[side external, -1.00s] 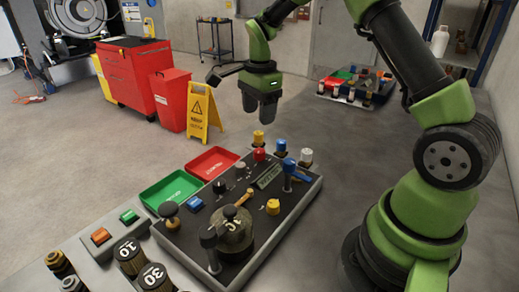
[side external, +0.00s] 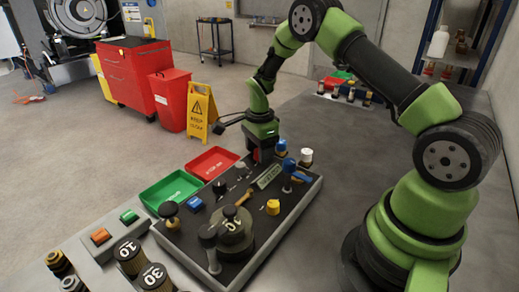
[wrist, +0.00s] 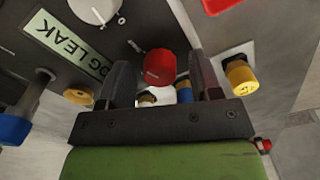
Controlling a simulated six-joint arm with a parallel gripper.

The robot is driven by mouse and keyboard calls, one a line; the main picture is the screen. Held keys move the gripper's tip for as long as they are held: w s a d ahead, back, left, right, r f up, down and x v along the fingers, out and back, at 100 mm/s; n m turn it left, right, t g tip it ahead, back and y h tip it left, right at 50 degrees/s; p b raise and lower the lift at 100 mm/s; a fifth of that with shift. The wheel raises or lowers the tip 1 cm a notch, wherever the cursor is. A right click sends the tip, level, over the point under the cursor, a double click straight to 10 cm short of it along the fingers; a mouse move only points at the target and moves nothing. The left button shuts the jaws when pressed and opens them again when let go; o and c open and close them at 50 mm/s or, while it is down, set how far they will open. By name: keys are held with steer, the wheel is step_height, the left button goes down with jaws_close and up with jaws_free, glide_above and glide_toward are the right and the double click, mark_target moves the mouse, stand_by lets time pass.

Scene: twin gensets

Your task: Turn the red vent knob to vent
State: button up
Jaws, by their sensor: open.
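The red vent knob (wrist: 159,66) shows in the wrist view between my two fingers, with its round top facing the camera. My gripper (wrist: 163,78) is open, with one finger on each side of the knob and a visible gap to it. In the side view my gripper (side external: 261,156) points down at the far end of the dark control panel (side external: 190,238). The knob is mostly hidden behind the fingers there.
A label plate (side external: 268,177), a blue-topped fitting (side external: 281,146), a white-topped fitting (side external: 306,156) and a blue lever (side external: 299,176) stand close by. Red (side external: 212,163) and green (side external: 170,192) trays lie left of the panel.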

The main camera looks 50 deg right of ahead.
steer(key=shift+c, duration=0.4)
steer(key=c, duration=0.9)
steer(key=shift+o, duration=0.2)
steer(key=shift+n, duration=0.3)
steer(key=n, duration=0.3)
steer(key=shift+n, duration=0.3)
steer(key=n, duration=0.4)
steer(key=shift+n, duration=0.3)
steer(key=n, duration=0.4)
steer(key=shift+n, duration=2.5)
